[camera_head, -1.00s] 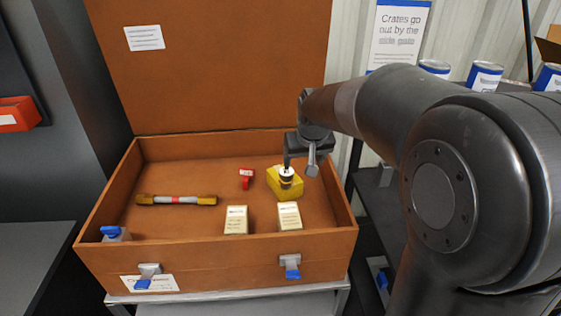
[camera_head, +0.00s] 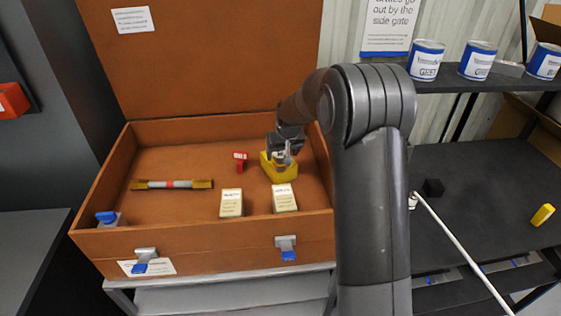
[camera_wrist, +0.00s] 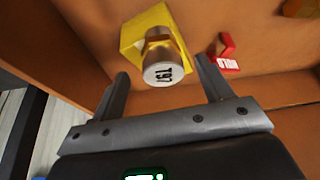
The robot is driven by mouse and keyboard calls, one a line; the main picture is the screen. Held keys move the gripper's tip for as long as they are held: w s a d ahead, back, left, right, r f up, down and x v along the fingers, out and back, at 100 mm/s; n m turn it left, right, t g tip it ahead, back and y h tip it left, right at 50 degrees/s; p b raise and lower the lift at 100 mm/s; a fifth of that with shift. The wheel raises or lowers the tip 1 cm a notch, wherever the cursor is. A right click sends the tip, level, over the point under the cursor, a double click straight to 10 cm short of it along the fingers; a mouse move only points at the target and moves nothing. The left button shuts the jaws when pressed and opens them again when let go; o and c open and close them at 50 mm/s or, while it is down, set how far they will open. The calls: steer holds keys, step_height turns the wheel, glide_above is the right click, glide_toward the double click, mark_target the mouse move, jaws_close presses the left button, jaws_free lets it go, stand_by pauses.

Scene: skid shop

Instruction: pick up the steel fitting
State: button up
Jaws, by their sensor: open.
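The steel fitting (camera_wrist: 160,62) is a short cylinder with a marked, light end face and a brownish band. It sits in a yellow holder (camera_head: 279,172) inside the open brown crate (camera_head: 205,246). The holder also shows in the wrist view (camera_wrist: 133,32). My gripper (camera_head: 283,157) is over the holder and partly hides the fitting in the head view. In the wrist view my gripper (camera_wrist: 163,68) is open, with one finger on each side of the fitting's near end. I see gaps between the fingers and the fitting.
A red piece (camera_head: 240,161) lies left of the holder. Two cream boxes (camera_head: 231,203) (camera_head: 284,198) stand in front, and a yellow-ended bar (camera_head: 172,184) lies at left. The crate's raised lid (camera_head: 215,60) stands behind. A dark shelf (camera_head: 470,185) with cans above is at right.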

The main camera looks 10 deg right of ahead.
mark_target(281, 155)
steer(key=shift+x, duration=2.7)
steer(key=shift+a, duration=0.1)
steer(key=shift+c, duration=0.2)
steer(key=c, duration=1.2)
steer(key=shift+r, duration=0.15)
